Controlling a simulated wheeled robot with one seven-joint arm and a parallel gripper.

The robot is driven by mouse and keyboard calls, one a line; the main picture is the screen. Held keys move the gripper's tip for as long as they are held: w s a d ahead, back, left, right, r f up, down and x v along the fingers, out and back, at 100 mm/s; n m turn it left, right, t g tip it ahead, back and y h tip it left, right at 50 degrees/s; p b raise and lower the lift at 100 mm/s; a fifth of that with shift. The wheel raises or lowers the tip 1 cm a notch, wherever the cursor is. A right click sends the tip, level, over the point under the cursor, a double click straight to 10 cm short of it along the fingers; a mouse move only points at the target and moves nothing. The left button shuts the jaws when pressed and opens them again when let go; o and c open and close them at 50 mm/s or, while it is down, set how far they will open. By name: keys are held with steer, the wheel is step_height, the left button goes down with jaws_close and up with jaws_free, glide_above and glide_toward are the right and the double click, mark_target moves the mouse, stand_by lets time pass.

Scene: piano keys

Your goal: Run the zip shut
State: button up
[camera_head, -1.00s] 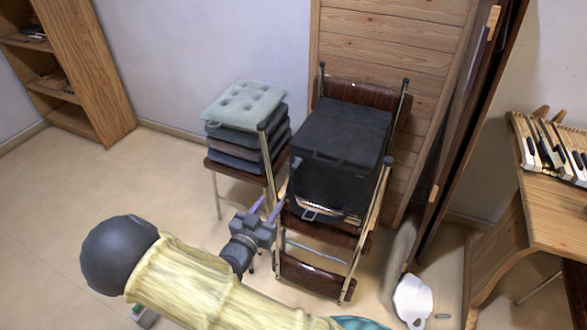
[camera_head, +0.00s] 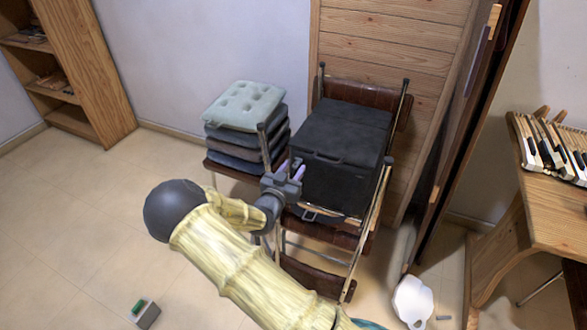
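A black box-shaped bag (camera_head: 345,135) sits on a stack of brown metal-framed chairs. Its top looks closed down. The zip and its pull are too small to make out. I see nothing between the fingers. I cannot tell whether they touch the bag. My wrist hides part of the chair frame and the bag's lower left corner.
A stack of cushions (camera_head: 245,108) stands on a chair left of the bag. A wooden panel (camera_head: 385,60) is behind it. A wooden table (camera_head: 550,215) with piano keys (camera_head: 550,145) is at the right. A white object (camera_head: 412,302) and a small green-topped block (camera_head: 144,313) lie on the floor.

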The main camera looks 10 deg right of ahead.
steer(key=shift+w+d, duration=0.35)
steer(key=shift+w, duration=0.05)
steer(key=shift+c, duration=0.5)
jaws_close()
steer(key=shift+w, duration=0.1)
